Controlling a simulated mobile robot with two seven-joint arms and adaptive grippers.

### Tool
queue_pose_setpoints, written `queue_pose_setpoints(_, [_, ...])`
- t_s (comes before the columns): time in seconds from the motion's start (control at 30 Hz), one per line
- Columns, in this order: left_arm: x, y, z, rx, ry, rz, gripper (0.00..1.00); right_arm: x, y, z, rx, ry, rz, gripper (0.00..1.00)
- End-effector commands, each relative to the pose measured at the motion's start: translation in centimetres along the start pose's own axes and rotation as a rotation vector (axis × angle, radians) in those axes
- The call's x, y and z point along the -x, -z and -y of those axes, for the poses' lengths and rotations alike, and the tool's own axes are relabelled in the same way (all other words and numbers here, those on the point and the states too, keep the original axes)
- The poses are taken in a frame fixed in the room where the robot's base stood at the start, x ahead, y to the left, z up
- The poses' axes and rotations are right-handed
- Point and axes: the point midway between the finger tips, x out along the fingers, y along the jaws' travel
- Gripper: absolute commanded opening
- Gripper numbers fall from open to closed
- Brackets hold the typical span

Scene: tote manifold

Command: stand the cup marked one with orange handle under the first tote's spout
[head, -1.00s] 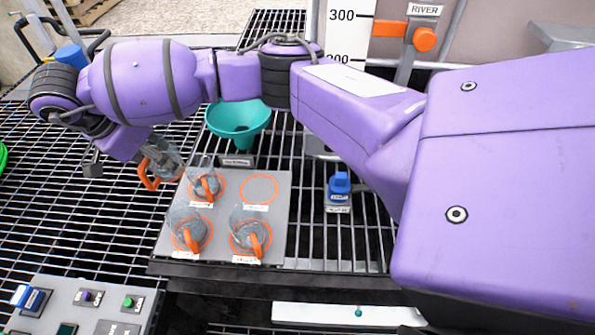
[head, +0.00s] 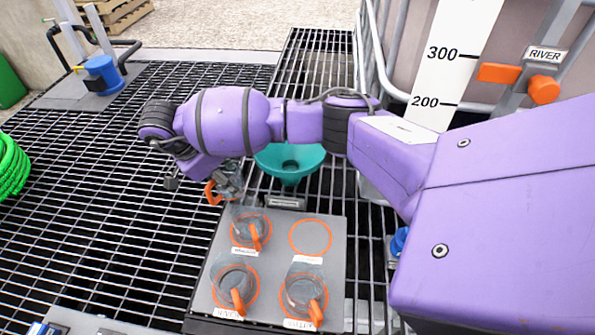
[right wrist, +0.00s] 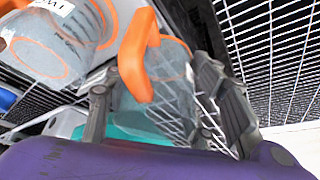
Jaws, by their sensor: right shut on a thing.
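My right gripper (head: 226,176) is shut on a clear cup (head: 231,185) with an orange handle (head: 213,193), held tilted to the left of the teal funnel (head: 290,163). In the right wrist view the cup (right wrist: 172,85) sits between the two fingers of the gripper (right wrist: 160,105), its handle toward the camera. I cannot read a mark on it. The first tote (head: 400,45), with a scale strip (head: 440,75) and a RIVER label (head: 546,54), stands at the back right. An orange valve handle (head: 543,90) shows there; its spout is not clearly visible. My left gripper is out of view.
A grey board (head: 270,270) holds three more orange-handled cups on orange rings; its back-right ring (head: 311,237) is empty. My right arm hides much of the area before the tote. A green hose coil (head: 12,170) lies far left. Open black grating lies left of the board.

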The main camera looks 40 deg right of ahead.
Motion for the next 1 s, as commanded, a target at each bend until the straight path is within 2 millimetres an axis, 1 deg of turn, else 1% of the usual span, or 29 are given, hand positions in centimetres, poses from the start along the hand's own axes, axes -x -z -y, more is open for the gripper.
queue_pose_setpoints(0.03, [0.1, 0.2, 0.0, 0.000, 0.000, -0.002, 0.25, -0.7, 0.7, -0.1, -0.003, -0.002, -0.001, 0.25])
queue_pose_setpoints(0.1, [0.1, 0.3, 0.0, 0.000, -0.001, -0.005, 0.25, -1.4, 1.2, 0.0, -0.001, -0.001, -0.001, 0.25])
queue_pose_setpoints(0.27, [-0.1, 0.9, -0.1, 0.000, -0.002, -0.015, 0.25, -2.1, 1.8, 0.0, 0.000, 0.000, 0.001, 0.25])
queue_pose_setpoints(0.37, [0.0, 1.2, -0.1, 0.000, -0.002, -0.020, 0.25, -2.9, 2.5, 0.0, -0.001, -0.002, 0.000, 0.25])
queue_pose_setpoints(0.47, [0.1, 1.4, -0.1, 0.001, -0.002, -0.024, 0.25, -4.2, 3.6, -0.1, -0.002, -0.001, -0.002, 0.25])
queue_pose_setpoints(0.53, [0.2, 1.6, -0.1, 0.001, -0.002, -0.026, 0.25, -5.2, 4.0, -0.1, -0.002, -0.001, 0.000, 0.25])
queue_pose_setpoints(0.6, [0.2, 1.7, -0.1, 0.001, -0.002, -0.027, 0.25, -5.8, 4.2, 0.0, -0.001, 0.001, 0.000, 0.25])
queue_pose_setpoints(0.97, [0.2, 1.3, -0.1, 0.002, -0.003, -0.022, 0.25, -6.2, 4.1, 0.1, 0.001, 0.004, 0.001, 0.25])
queue_pose_setpoints(1.0, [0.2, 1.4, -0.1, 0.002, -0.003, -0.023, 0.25, -6.1, 4.1, 0.1, 0.001, 0.004, 0.001, 0.56])
